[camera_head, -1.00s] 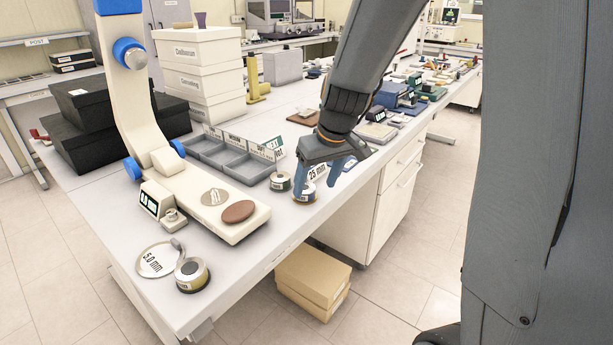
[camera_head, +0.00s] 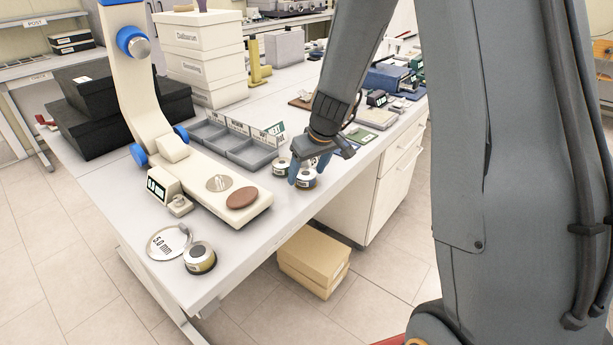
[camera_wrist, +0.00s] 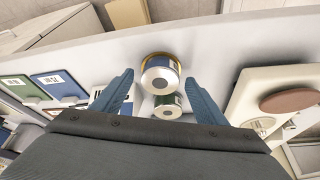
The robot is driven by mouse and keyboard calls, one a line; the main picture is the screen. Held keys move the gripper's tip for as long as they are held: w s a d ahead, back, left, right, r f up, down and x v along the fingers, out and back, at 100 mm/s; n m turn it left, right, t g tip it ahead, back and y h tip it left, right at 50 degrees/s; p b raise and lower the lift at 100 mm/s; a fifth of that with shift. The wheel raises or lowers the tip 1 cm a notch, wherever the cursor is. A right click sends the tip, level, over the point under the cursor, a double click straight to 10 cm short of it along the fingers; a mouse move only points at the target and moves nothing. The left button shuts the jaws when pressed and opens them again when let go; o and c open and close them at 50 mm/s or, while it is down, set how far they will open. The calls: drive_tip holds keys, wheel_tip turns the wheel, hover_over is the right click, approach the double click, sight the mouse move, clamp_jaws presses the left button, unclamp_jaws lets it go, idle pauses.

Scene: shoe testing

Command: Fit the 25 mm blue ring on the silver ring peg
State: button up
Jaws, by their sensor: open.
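My gripper (camera_head: 306,171) is open, low over the table's near edge. The same piece shows in the head view (camera_head: 306,180), partly covered by the fingers. It looks like the blue ring; its size mark is not readable. A similar piece with a green label (camera_wrist: 166,105) stands close beside it. A small silver post (camera_head: 180,206) on the cream device may be the ring peg; I cannot tell.
The cream device (camera_head: 215,205) bears a silver disc and a brown disc (camera_head: 242,199). A grey compartment tray (camera_head: 235,147) is behind. A silver hoop marked 5.0 mm (camera_head: 169,241) and a dark-and-gold round piece (camera_head: 200,259) lie at the front corner. The table front is otherwise clear.

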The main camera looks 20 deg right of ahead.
drive_tip(key=shift+w+f, duration=0.15)
drive_tip(key=shift+f, duration=0.1)
drive_tip(key=shift+c, duration=0.3)
drive_tip(key=c, duration=1)
drive_tip(key=shift+c, duration=0.3)
drive_tip(key=shift+r, duration=0.1)
